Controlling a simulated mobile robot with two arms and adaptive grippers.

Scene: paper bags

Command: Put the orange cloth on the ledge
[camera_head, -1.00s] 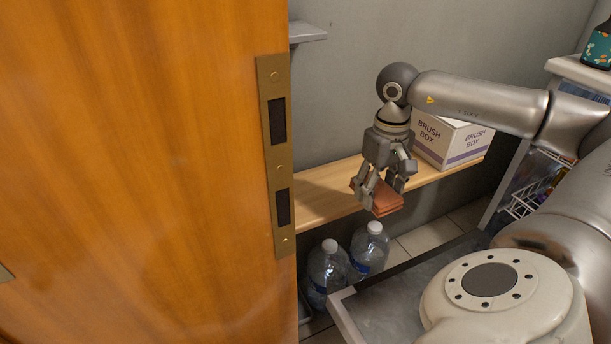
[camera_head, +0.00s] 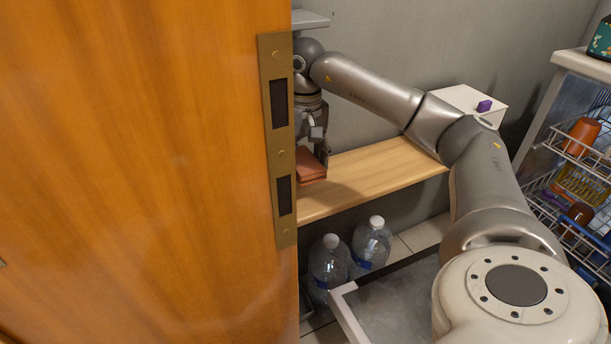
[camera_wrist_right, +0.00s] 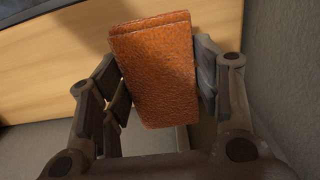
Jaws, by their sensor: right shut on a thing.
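The orange cloth (camera_head: 311,165), folded into a flat block, is in my right gripper (camera_head: 318,150). In the right wrist view the cloth (camera_wrist_right: 155,72) sits between the two fingers of the right gripper (camera_wrist_right: 160,95), with wood behind it. The ledge (camera_head: 375,172) is a light wooden shelf along the grey wall. The gripper and cloth are at its left end, close to the door edge; I cannot tell whether the cloth touches the wood. Part of the gripper is hidden behind the door. My left gripper is not in view.
An orange wooden door (camera_head: 130,170) with a brass plate fills the left side. A white box with a purple item (camera_head: 484,106) stands behind my arm. Water bottles (camera_head: 370,245) stand below the ledge. A rack with wire baskets (camera_head: 580,150) is at right. The ledge's middle is bare.

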